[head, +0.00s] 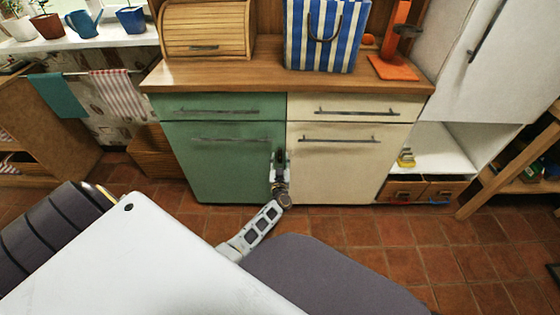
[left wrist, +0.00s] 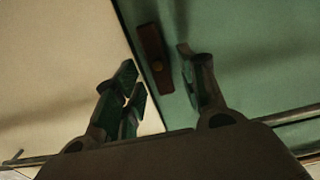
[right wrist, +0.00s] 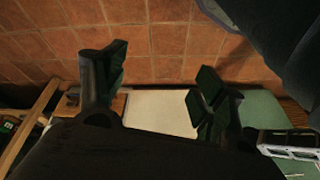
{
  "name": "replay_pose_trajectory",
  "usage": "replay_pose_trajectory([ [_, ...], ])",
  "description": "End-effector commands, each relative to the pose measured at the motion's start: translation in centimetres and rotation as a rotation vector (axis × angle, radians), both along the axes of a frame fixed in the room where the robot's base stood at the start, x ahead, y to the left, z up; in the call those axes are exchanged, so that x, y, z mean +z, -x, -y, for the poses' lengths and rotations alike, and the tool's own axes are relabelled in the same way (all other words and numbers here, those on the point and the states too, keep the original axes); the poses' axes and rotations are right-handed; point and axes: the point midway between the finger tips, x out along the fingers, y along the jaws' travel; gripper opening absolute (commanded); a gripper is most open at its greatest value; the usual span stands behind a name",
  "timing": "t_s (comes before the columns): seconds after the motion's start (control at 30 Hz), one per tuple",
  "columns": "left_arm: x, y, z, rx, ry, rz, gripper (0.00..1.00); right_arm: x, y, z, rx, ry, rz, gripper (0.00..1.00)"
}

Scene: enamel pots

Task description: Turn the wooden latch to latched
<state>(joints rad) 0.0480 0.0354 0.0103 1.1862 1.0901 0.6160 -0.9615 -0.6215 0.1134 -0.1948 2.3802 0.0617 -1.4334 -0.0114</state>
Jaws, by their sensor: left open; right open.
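In the head view the gripper hides the latch. My right gripper (right wrist: 163,85) is open and empty in the right wrist view.
Long bar handles cross the doors and the drawers above them. A striped bag (head: 326,35), a bread box (head: 206,28) and an orange stand (head: 393,66) stand on the wooden counter (head: 230,77). Tiled floor (head: 385,232) is open before the cabinet.

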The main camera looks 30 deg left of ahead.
Motion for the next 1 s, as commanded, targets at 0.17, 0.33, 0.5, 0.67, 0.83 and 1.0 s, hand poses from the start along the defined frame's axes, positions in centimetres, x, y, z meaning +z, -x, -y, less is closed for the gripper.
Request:
replay_pose_trajectory([
  [0.17, -0.06, -0.79, -0.47, 0.000, -0.001, -0.001, 0.41, 0.76, -0.09, -0.04, 0.003, -0.003, 0.015, 0.70],
  [0.33, -0.02, -0.97, -0.58, 0.000, 0.000, -0.001, 0.41, 1.01, 0.12, -0.04, 0.004, -0.004, 0.014, 0.70],
  [0.5, 0.00, -0.95, -0.59, 0.000, 0.000, -0.001, 0.41, 0.79, 0.33, -0.06, 0.004, -0.005, 0.008, 0.70],
  [0.67, 0.00, -0.95, -0.58, 0.000, 0.000, -0.001, 0.24, 0.66, 0.37, -0.08, 0.004, -0.004, 0.007, 0.70],
  [0.83, 0.00, -0.94, -0.58, 0.000, 0.000, -0.001, 0.03, 0.68, 0.31, -0.16, 0.002, -0.007, 0.008, 0.70],
  [1.0, -0.01, -0.92, -0.58, 0.000, 0.001, -0.001, 0.00, 0.80, 0.10, -0.26, -0.001, -0.012, 0.011, 0.70],
])
